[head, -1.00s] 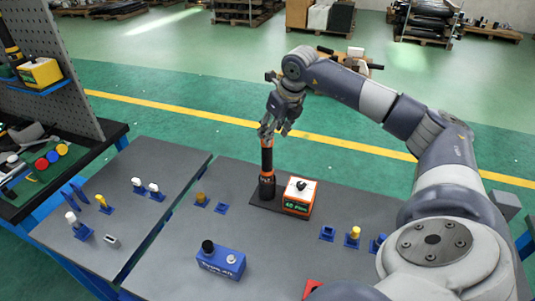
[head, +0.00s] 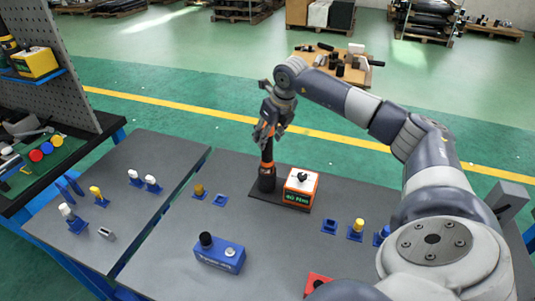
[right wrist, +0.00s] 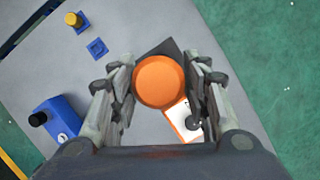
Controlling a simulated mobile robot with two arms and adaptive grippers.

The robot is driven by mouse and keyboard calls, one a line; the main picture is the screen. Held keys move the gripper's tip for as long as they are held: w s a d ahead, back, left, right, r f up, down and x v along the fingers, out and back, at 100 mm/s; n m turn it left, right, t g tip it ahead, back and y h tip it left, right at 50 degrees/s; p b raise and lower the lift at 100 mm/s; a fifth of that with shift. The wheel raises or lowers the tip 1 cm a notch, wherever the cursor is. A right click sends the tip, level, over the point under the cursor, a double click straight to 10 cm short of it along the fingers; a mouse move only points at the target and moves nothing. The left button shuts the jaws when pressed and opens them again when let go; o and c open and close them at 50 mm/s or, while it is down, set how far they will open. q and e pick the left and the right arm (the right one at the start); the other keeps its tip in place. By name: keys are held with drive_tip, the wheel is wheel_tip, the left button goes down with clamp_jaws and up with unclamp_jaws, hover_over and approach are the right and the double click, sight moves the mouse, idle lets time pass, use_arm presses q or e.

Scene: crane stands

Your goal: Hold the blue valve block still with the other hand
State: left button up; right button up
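The blue valve block (head: 219,254) stands on the front part of the right-hand grey table, with a black knob and a pale fitting on top. It also shows at the left of the right wrist view (right wrist: 66,118). No gripper touches it. My right gripper (head: 267,135) points down at the top of an upright black and orange tool (head: 267,172), well behind the block. In the right wrist view its fingers (right wrist: 160,75) are apart, on either side of the tool's round orange cap (right wrist: 160,82); I see no clear grip. My left gripper is not in view.
An orange and white box with a green display (head: 300,187) stands beside the tool on a dark plate. Small blue holders with yellow or white parts stand on both tables. A red item (head: 317,284) is at the front edge. Bare table surrounds the block.

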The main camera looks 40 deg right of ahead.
clamp_jaws()
drive_tip(key=shift+w+r, duration=0.1)
drive_tip(key=shift+r, duration=0.15)
drive_tip(key=shift+r+p, duration=0.55)
drive_tip(key=shift+r, duration=0.05)
use_arm(q)
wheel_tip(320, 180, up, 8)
drive_tip(key=p, duration=0.7)
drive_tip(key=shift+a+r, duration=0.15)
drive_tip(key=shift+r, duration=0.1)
use_arm(e)
drive_tip(key=shift+r, duration=5)
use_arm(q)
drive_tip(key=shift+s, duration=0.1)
